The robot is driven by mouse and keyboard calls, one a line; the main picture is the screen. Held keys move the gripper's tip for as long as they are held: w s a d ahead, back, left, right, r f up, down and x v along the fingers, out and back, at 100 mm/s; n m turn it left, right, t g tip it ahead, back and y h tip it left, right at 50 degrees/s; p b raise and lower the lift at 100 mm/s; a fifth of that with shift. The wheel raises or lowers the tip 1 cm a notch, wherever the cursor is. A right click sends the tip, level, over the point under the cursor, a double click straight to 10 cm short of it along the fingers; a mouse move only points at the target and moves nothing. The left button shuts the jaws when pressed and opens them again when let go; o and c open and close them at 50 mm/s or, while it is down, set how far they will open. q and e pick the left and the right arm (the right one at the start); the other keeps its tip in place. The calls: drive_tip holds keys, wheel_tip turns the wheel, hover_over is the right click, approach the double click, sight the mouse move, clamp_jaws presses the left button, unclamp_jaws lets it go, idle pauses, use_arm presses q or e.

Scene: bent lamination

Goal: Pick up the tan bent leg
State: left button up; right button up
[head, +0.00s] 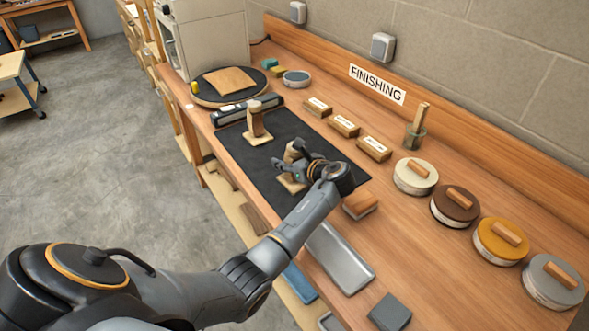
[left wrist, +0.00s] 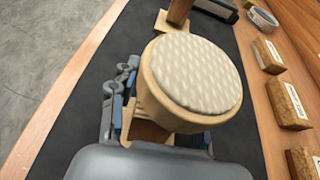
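The tan bent leg (head: 291,153) stands on a light square base (head: 291,184) on the black mat, partly hidden by my left gripper. In the left wrist view its round top with a pale speckled pad (left wrist: 196,73) fills the middle and hides much of its stem. My left gripper (head: 291,157) is at the leg, its fingers apart on either side of the stem. In the left wrist view a dark gap shows between the stem and the right finger, so the gripper looks open. A browner bent leg (head: 256,121) stands on its own base farther back. My right gripper is out of view.
The black mat (head: 290,128) lies on the wooden bench. Several labelled blocks (head: 344,125) line its right side. Round lidded pads (head: 415,176) and a brush in a jar (head: 415,136) stand along the wall side. A metal tray (head: 340,260) lies near the front edge.

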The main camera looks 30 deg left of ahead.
use_arm(q)
clamp_jaws()
idle(0.3)
idle(0.4)
